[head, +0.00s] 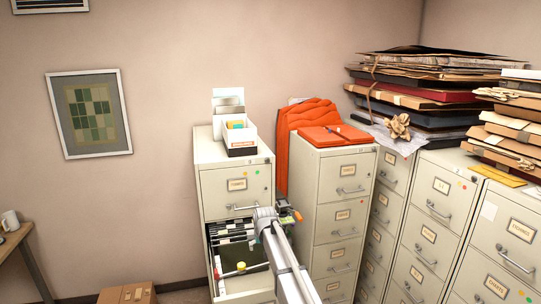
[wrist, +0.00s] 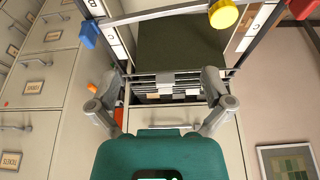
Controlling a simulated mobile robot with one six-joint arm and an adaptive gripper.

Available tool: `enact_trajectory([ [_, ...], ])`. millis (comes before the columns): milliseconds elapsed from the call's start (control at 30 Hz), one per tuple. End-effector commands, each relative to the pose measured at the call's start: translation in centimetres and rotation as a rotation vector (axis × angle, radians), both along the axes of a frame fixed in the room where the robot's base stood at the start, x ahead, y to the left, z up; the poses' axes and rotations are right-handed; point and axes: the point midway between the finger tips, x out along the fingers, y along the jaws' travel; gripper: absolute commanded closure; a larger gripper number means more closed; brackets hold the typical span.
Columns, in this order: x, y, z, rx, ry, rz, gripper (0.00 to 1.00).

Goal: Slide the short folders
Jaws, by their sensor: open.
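In the wrist view the folder row (wrist: 165,88) lies between and just beyond the fingertips of my gripper (wrist: 168,84). The gripper is open, its fingers spread left and right, with nothing held. A metal bar (wrist: 160,14) crosses the drawer, with a yellow knob (wrist: 223,14) on it and a blue block (wrist: 89,34) at its left end. The knob also shows in the head view (head: 240,266). I cannot tell which folders are short.
A white box of files (head: 240,136) stands on this cabinet. More closed cabinets (head: 334,210) stand to the right, an orange folder (head: 335,135) on one and tall paper stacks (head: 425,85) on others. A cardboard box (head: 128,294) sits on the floor at left.

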Motion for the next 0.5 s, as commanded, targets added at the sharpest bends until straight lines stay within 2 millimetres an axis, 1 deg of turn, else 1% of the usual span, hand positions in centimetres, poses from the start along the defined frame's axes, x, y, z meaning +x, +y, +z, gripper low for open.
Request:
enact_trajectory([
  [33, -1.5, -1.1, -0.1, -0.003, 0.009, -0.008, 0.00],
  [67, -2.0, -1.5, -0.1, -0.004, 0.015, -0.012, 0.00],
  [100, -3.0, -2.4, -0.1, -0.006, 0.024, -0.019, 0.00],
  [167, -4.4, -3.6, -0.2, -0.009, 0.038, -0.030, 0.00],
  [200, -5.8, -4.6, -0.3, -0.011, 0.050, -0.039, 0.00],
  [267, -7.8, -6.2, -0.4, -0.015, 0.069, -0.053, 0.00],
  [300, -9.6, -7.5, -0.5, -0.018, 0.086, -0.065, 0.00],
  [367, -12.3, -9.3, -0.6, -0.023, 0.111, -0.084, 0.00],
  [400, -14.2, -10.5, -0.6, -0.025, 0.130, -0.096, 0.00],
  [467, -17.0, -12.2, -0.7, -0.029, 0.156, -0.115, 0.00],
  [500, -18.8, -13.3, -0.8, -0.031, 0.173, -0.128, 0.00],
])
